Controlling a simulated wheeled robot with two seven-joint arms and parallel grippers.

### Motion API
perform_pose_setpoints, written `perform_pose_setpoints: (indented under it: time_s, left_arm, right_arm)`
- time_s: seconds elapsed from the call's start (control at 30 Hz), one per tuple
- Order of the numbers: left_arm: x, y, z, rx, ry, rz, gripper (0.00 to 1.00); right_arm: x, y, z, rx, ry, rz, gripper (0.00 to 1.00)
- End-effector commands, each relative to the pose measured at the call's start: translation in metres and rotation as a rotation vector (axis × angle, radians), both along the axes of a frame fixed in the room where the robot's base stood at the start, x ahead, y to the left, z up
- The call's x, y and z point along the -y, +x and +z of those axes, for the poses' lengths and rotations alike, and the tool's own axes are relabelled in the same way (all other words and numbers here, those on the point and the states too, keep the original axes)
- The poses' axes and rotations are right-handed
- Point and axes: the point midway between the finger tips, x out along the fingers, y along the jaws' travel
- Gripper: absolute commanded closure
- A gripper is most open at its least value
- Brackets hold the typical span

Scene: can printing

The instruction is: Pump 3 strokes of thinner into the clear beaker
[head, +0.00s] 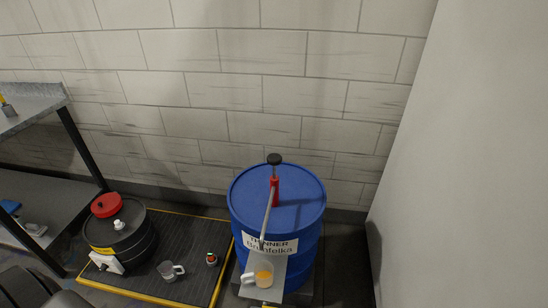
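A blue drum (250,195) with a white label reading "THINNER" stands right of centre. A hand pump with a red body (274,190) and a black knob (274,159) rises from its lid. The pump's grey spout pipe (267,220) slopes down over the drum's front. A clear beaker with a white handle (264,284) stands on a small grey shelf (275,262) below the spout and shows something orange in it. A second handled beaker (170,271) stands on the floor mat to the left. Neither gripper is in view.
A black drum (122,235) with a red cap stands on a yellow-edged mat (190,240) at the left. A small jar (212,260) is beside the second beaker. A metal shelf rack (42,180) is at far left. Walls close off the back and right.

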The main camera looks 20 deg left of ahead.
Motion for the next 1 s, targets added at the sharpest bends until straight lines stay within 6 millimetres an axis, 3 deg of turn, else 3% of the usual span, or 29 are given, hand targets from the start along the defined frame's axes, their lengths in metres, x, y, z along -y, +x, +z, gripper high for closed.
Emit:
perform_pose_setpoints:
  time_s: [0.07,0.57,1.0]
  left_arm:
    - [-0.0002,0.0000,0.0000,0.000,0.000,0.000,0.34]
    - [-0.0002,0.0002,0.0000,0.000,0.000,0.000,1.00]
    - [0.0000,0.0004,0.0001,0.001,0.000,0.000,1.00]
  right_arm:
    - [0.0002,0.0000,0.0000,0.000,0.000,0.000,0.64]
    - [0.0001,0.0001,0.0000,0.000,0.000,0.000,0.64]
    - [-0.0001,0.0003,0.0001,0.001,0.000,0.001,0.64]
